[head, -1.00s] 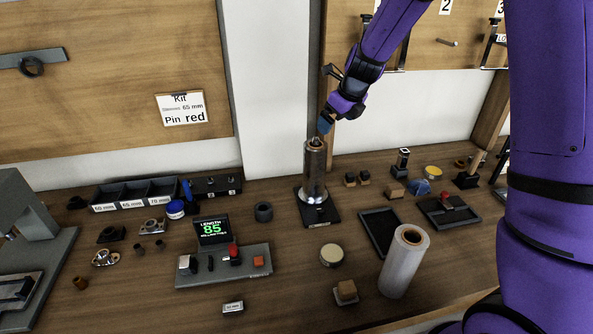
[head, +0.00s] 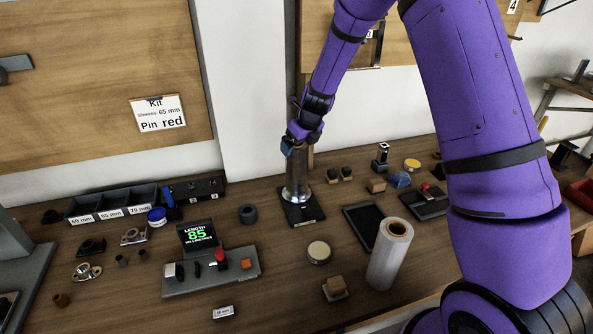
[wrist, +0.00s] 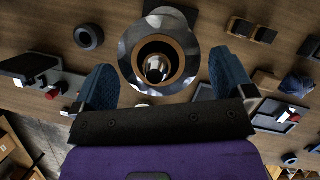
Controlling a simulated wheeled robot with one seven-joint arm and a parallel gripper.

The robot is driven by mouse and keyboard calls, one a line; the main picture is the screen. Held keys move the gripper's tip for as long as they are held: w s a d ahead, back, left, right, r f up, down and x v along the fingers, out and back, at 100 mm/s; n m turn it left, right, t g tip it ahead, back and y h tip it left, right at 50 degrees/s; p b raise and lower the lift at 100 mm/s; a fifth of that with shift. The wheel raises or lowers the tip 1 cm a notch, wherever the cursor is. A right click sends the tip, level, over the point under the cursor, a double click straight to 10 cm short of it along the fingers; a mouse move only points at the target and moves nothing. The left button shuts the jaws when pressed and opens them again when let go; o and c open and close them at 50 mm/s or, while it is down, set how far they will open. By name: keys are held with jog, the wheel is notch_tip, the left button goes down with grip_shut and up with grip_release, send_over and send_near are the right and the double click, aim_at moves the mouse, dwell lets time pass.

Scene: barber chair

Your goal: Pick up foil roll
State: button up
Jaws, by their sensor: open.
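The foil roll (head: 296,178) is a shiny metallic cylinder standing upright on a dark square base (head: 303,212) near the back of the bench. In the wrist view I look down on the foil roll (wrist: 187,50), with its brown core and a shiny metal tip inside the core. My gripper (head: 293,146) is at the top of the roll in the head view. In the wrist view my gripper (wrist: 165,80) is open, with one blue finger on each side of the roll and gaps visible. The roll's lower part is hidden in the wrist view.
A pale upright roll (head: 390,254) stands to the right, beside a dark tray (head: 364,228). A control box with a display (head: 200,235) is to the left. A dark ring (head: 248,213) lies near the base. A wall rises close behind.

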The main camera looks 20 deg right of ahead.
jog(key=shift+x, duration=1)
jog(key=c, duration=1.7)
jog(key=shift+r, duration=0.1)
notch_tip(320, 180, up, 28)
